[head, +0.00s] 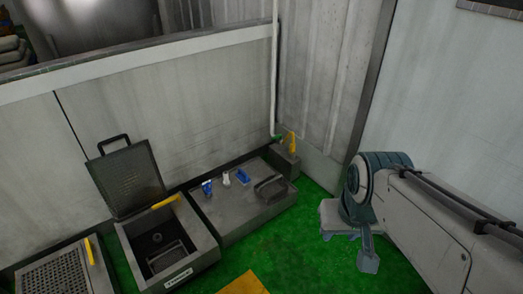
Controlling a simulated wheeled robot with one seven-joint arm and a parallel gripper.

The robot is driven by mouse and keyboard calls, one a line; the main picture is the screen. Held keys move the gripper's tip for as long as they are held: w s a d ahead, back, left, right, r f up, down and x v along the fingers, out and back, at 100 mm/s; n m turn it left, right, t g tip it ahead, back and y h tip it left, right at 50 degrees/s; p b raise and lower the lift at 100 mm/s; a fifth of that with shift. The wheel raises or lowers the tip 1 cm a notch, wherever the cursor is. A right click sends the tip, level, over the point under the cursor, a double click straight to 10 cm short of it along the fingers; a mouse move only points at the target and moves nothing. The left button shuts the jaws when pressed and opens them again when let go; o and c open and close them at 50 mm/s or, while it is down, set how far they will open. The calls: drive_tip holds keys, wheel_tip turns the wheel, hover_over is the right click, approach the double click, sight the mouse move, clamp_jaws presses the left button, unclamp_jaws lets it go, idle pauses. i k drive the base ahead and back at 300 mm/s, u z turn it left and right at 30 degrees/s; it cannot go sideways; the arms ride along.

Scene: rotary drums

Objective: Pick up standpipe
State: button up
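No object in view is clearly marked as the standpipe. A thin white vertical pipe (273,75) runs down the corner of the back wall to a small green and yellow fitting (285,142) above a grey block. I cannot tell whether this pipe is the standpipe. My arm comes in from the right, and its grey end with my gripper (350,238) hangs over the green floor, apart from the pipe and the boxes. Its fingers are too small and unclear to show whether they are open or shut. I see nothing held in it.
Green floor (290,245) is clear between bench and arm.

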sight(227, 181)
drive_tip(key=z, duration=0.3)
drive_tip(key=i, duration=1.6)
drive_tip(key=u, duration=0.85)
drive_tip(key=i, duration=1.15)
drive_tip(key=u, duration=0.75)
